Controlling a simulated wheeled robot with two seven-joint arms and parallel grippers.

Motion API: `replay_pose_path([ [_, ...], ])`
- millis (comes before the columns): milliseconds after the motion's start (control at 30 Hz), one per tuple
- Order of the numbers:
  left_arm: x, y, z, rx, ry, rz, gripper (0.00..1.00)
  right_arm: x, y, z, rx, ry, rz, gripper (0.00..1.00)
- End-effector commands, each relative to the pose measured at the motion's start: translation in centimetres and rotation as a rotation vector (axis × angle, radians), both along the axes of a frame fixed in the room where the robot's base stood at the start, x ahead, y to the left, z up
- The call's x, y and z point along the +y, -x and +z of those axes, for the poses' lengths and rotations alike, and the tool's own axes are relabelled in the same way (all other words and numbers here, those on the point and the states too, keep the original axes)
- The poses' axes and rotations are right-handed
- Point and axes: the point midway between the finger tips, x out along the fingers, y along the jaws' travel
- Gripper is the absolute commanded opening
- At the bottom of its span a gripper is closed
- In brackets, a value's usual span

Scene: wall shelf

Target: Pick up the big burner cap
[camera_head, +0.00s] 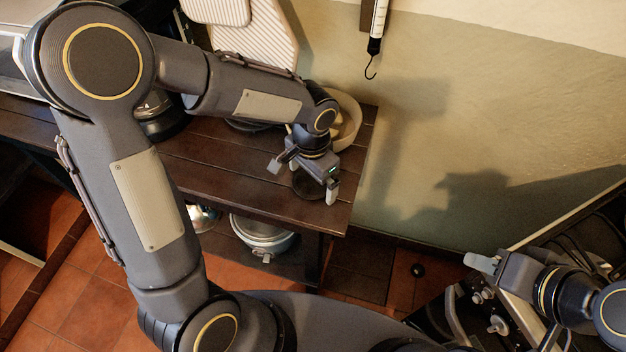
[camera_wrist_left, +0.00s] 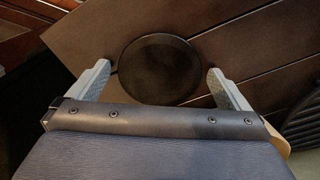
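The big burner cap (camera_wrist_left: 158,68) is a flat dark round disc lying on the brown wooden shelf top. In the head view the cap (camera_head: 307,187) is partly hidden beneath my left gripper, near the front right end of the shelf. My left gripper (camera_head: 303,181) is open above the cap. In the left wrist view its two grey fingertips (camera_wrist_left: 158,76) stand on either side of the cap, apart from it, with nothing between them but the cap below. My right gripper (camera_head: 484,262) is at the lower right, far from the cap; its finger opening is not clear.
A cream round bowl (camera_head: 346,120) stands on the wooden shelf (camera_head: 225,160) behind the left gripper. A dark ridged round object (camera_wrist_left: 305,122) lies at the right in the left wrist view. A metal pot (camera_head: 262,236) sits on the lower shelf. A stove (camera_head: 560,235) is at the right.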

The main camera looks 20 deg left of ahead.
Motion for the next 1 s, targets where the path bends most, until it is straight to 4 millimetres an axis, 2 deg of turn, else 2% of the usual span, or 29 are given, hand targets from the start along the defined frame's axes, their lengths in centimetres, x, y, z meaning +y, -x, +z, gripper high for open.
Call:
replay_pose_path([
  [33,0.0,0.0,0.0,0.0,0.0,0.0,0.92,0.0,0.0,0.0,0.0,0.0,0.0,0.36],
  [300,0.0,0.0,0.0,-0.001,0.001,0.0,0.57,0.0,0.0,0.0,0.0,0.0,0.0,0.36],
  [667,0.0,-0.1,0.6,-0.003,0.001,0.0,0.56,0.0,0.0,0.1,0.0,0.0,0.0,0.36],
  [867,-0.1,-0.1,3.1,-0.006,0.002,0.001,0.56,0.0,0.0,0.3,0.0,0.0,0.0,0.36],
  [1000,-1.1,1.7,5.6,-0.007,0.003,-0.004,0.56,0.0,0.0,0.0,0.0,0.0,0.0,0.36],
])
